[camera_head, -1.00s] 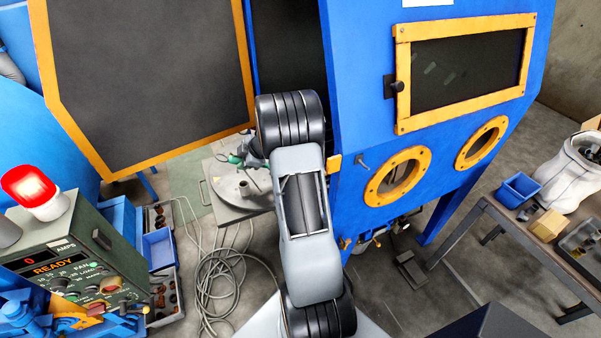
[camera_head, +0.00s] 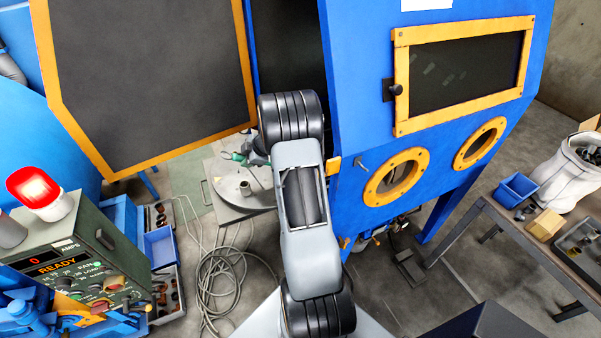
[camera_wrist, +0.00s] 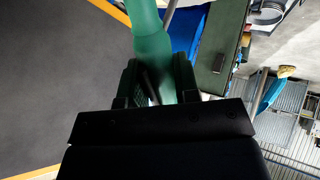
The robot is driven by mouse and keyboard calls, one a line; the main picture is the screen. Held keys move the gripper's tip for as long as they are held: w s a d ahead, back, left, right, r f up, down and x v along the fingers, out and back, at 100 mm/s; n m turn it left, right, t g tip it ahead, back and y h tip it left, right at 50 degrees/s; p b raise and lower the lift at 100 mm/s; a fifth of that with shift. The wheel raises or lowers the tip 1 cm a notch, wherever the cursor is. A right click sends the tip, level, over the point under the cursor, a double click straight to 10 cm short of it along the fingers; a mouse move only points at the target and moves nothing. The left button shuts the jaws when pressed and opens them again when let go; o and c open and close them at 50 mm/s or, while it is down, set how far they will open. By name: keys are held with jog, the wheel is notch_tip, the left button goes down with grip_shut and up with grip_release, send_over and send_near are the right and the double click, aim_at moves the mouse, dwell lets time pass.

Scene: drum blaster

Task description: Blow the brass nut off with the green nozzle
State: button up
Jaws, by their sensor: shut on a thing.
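The green nozzle (camera_wrist: 152,45) fills the upper middle of the wrist view, running up out of the frame. My gripper (camera_wrist: 158,82) is shut on it, with one dark green finger on each side. In the head view the nozzle (camera_head: 236,157) is a small green piece beside my arm, above the back of a grey round plate. My gripper is mostly hidden there behind my arm. A small upright cylinder (camera_head: 245,188) stands on the plate. I cannot make out a brass nut in either view.
The plate's square grey table (camera_head: 227,212) stands before the blue cabinet (camera_head: 350,150), whose door (camera_head: 150,80) is open. A loose hose (camera_head: 222,280) lies coiled on the floor. A green control box (camera_head: 85,250) with a lit red lamp is at left, a workbench (camera_head: 500,225) at right.

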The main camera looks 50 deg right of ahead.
jog(key=shift+w+a, duration=0.1)
jog(key=shift+w, duration=0.05)
jog(key=shift+w+a, duration=0.25)
jog(key=shift+w, duration=0.4)
jog(key=shift+s, duration=0.1)
jog(key=shift+s+d, duration=0.35)
jog(key=shift+s, duration=0.35)
jog(key=shift+a, duration=0.15)
dwell(0.4)
jog(key=shift+s+a, duration=0.35)
jog(key=shift+a, duration=0.3)
jog(key=shift+d, duration=0.1)
jog(key=shift+w+d, duration=0.35)
jog(key=shift+d, duration=0.35)
